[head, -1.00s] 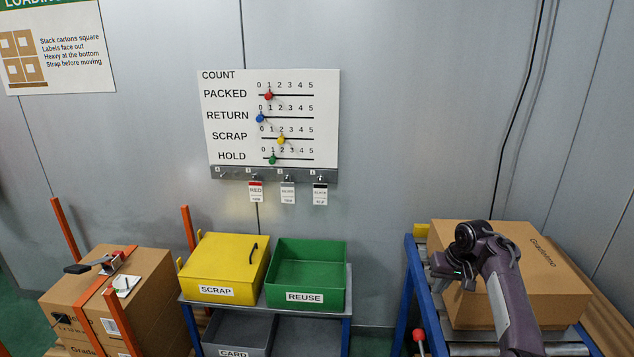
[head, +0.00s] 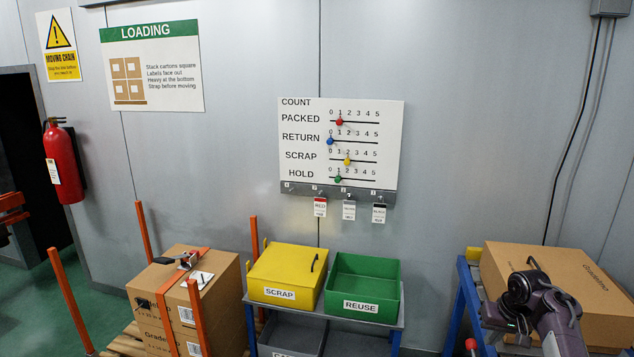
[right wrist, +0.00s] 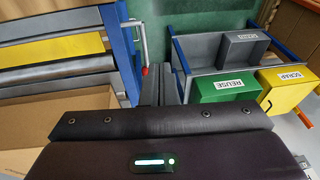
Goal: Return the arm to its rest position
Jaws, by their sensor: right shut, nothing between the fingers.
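My right arm shows at the lower right of the head view, in front of a large carton (head: 560,270) on the roller conveyor. Its gripper (head: 490,316) is at the left side of the wrist, small and dark there. In the right wrist view the two dark fingers (right wrist: 163,88) are together with nothing between them. They point toward the floor between the conveyor and the bin stand, clear of both in that view. My left gripper is in neither view.
A stand holds a yellow SCRAP bin (head: 285,275) and a green REUSE bin (head: 362,287). Left of it are strapped cartons (head: 165,312) between orange posts. A count board (head: 340,145) and a red extinguisher (head: 63,165) hang on the wall. The blue-framed conveyor (right wrist: 50,45) borders the right arm.

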